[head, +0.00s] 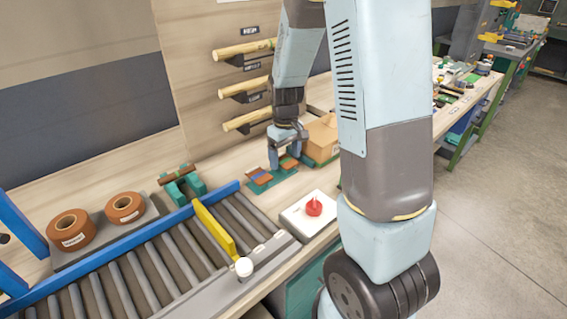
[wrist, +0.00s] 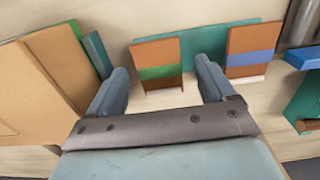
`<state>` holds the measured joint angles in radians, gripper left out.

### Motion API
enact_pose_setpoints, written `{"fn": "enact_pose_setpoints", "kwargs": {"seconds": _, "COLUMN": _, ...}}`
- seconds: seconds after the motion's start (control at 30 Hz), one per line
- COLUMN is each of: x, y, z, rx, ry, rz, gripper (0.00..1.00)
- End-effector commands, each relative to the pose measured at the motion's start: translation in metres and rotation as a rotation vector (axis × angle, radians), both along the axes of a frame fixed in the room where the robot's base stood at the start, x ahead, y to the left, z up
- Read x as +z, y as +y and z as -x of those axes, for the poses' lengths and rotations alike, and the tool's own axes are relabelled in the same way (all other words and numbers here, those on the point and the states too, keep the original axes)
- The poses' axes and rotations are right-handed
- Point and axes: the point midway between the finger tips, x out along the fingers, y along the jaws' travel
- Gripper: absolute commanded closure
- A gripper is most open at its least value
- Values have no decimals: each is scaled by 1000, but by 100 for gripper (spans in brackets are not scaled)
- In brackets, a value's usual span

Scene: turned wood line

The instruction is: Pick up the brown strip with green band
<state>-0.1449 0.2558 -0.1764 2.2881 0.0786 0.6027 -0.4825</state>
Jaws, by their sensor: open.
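The brown strip with green band (wrist: 158,65) stands in the wrist view, just beyond and between my fingertips. Its green band crosses its middle. My gripper (wrist: 162,82) is open, with one finger left of this strip and the other to its right. Nothing is held. In the head view my gripper (head: 283,156) is low over the green holder (head: 279,175) on the bench. The strip with the green band is small there and partly hidden by my gripper.
A similar brown strip with a blue band (wrist: 251,55) stands right of my right finger. A cardboard box (wrist: 38,85) is close on the left. In the head view, a red button (head: 314,207) on a white base and a roller conveyor (head: 170,262) lie nearer.

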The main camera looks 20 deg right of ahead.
Motion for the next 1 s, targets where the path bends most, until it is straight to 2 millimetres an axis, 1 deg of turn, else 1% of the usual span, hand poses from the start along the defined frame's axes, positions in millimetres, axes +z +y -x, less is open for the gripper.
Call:
{"fn": "enact_pose_setpoints", "kwargs": {"seconds": 0.63, "x": -4, "y": 0, "z": 0, "rx": 1, "ry": 0, "rz": 0, "gripper": 17}}
{"fn": "enact_pose_setpoints", "kwargs": {"seconds": 0.67, "x": -4, "y": 0, "z": 0, "rx": 1, "ry": 0, "rz": 0, "gripper": 19}}
{"fn": "enact_pose_setpoints", "kwargs": {"seconds": 1.0, "x": -4, "y": 0, "z": 0, "rx": 1, "ry": 0, "rz": 0, "gripper": 52}}
